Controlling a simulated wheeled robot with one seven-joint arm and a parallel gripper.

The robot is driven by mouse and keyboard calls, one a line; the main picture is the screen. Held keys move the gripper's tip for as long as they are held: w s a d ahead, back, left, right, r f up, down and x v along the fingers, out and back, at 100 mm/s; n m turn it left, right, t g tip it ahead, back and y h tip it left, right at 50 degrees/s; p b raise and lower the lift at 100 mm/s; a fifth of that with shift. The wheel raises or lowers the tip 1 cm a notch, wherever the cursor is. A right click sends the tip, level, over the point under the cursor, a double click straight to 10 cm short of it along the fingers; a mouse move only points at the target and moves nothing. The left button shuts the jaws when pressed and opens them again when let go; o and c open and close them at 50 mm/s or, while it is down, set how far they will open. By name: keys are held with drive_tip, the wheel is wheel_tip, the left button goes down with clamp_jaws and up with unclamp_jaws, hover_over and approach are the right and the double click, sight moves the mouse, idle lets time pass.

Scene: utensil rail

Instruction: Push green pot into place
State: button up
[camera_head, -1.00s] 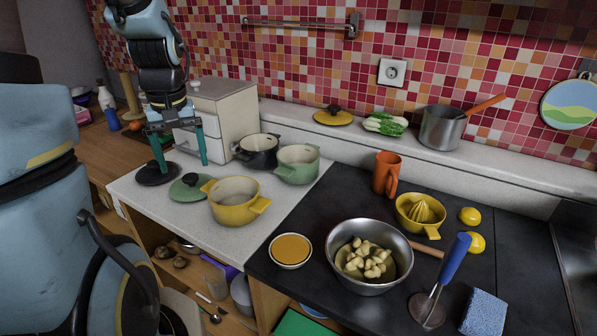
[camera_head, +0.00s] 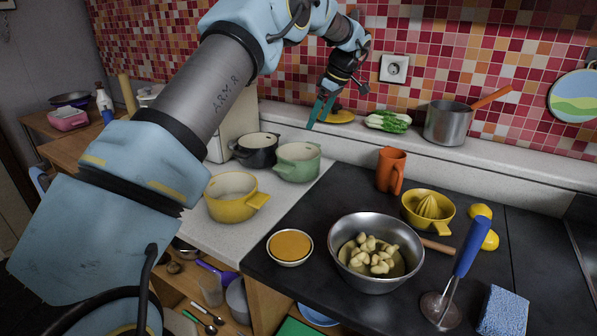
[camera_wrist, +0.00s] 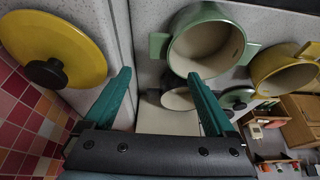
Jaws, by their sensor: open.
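The green pot (camera_head: 298,162) stands upright on the light counter, with no lid on it and its cream inside showing. It also shows in the wrist view (camera_wrist: 207,47), at the top centre. My gripper (camera_head: 321,112) is open and empty, above and behind the green pot, near the yellow lid on the ledge. In the wrist view my gripper's teal fingers (camera_wrist: 160,95) are spread apart, and the green pot is beyond them, not touched. The black pot (camera_head: 256,149) stands just left of the green pot. The yellow pot (camera_head: 233,197) is in front of them.
The yellow lid (camera_head: 340,116) lies on the ledge, close to my fingers; it is large in the wrist view (camera_wrist: 62,48). Leafy greens (camera_head: 388,122) and a steel saucepan (camera_head: 447,124) are farther right. An orange mug (camera_head: 391,170) stands right of the green pot.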

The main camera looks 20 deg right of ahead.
sight(310, 147)
drive_tip(key=x, duration=0.1)
drive_tip(key=p+x, duration=0.1)
drive_tip(key=x, duration=0.3)
drive_tip(key=shift+d+f, duration=0.25)
drive_tip(key=shift+d, duration=0.1)
drive_tip(key=f+p, duration=0.1)
drive_tip(key=f, duration=0.1)
drive_tip(key=a+f+p, duration=0.1)
drive_tip(key=f+p, duration=0.1)
drive_tip(key=shift+f, duration=0.3)
drive_tip(key=shift+w+f, duration=0.15)
drive_tip(key=shift+f, duration=0.25)
drive_tip(key=shift+a, duration=0.1)
clamp_jaws()
